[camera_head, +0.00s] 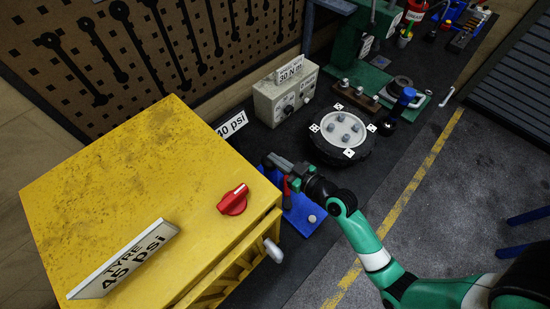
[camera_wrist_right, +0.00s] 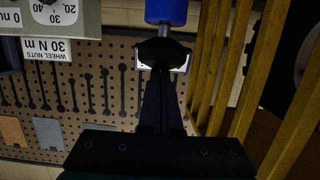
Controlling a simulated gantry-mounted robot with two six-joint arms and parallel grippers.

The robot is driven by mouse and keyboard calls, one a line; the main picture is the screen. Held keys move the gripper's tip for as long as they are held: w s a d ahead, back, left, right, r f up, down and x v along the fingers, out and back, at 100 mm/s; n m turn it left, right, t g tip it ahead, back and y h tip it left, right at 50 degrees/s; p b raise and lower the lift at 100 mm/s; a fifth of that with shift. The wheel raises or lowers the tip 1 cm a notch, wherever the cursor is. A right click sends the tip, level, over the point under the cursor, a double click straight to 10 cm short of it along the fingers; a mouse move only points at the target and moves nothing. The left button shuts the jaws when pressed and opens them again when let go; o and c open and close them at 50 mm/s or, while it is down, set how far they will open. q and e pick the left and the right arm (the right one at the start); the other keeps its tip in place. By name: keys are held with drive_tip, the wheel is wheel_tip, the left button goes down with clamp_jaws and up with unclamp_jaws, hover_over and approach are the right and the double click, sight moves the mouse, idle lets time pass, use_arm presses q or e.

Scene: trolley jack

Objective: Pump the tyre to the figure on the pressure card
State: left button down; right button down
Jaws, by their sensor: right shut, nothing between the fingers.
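The pressure card (camera_head: 125,262), reading "TYRE 45 psi", stands on the yellow cabinet (camera_head: 110,160). A sign reading "40 psi" (camera_head: 232,125) shows behind the cabinet, partly hidden by it. My right gripper (camera_head: 277,165) is shut and empty, above a blue unit (camera_head: 303,212) beside the cabinet. A blue cylinder (camera_wrist_right: 166,12) is just past its fingertips in the right wrist view; I cannot tell whether they touch. The tyre (camera_head: 340,157) lies flat with a grey, bolted wheel face on top. My left gripper is not in view.
A red knob (camera_head: 232,200) is on the cabinet top. A dial box (camera_head: 285,98) labelled "30 N m" stands behind the tyre. A green press (camera_head: 355,55) is farther back. The pegboard (camera_head: 110,45) lines the back. Floor right of the yellow line is mostly clear.

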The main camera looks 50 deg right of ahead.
drive_tip(key=shift+f, duration=0.15)
wheel_tip(320, 180, up, 5)
drive_tip(key=p, duration=0.5)
drive_tip(key=shift+r, duration=0.2)
drive_tip(key=f+b+v, duration=0.1)
drive_tip(key=b+v, duration=0.1)
drive_tip(key=v, duration=0.7)
drive_tip(key=shift+s+b, duration=0.3)
drive_tip(key=shift+s, duration=0.2)
drive_tip(key=shift+a+r, duration=0.1)
drive_tip(key=shift+r, duration=0.05)
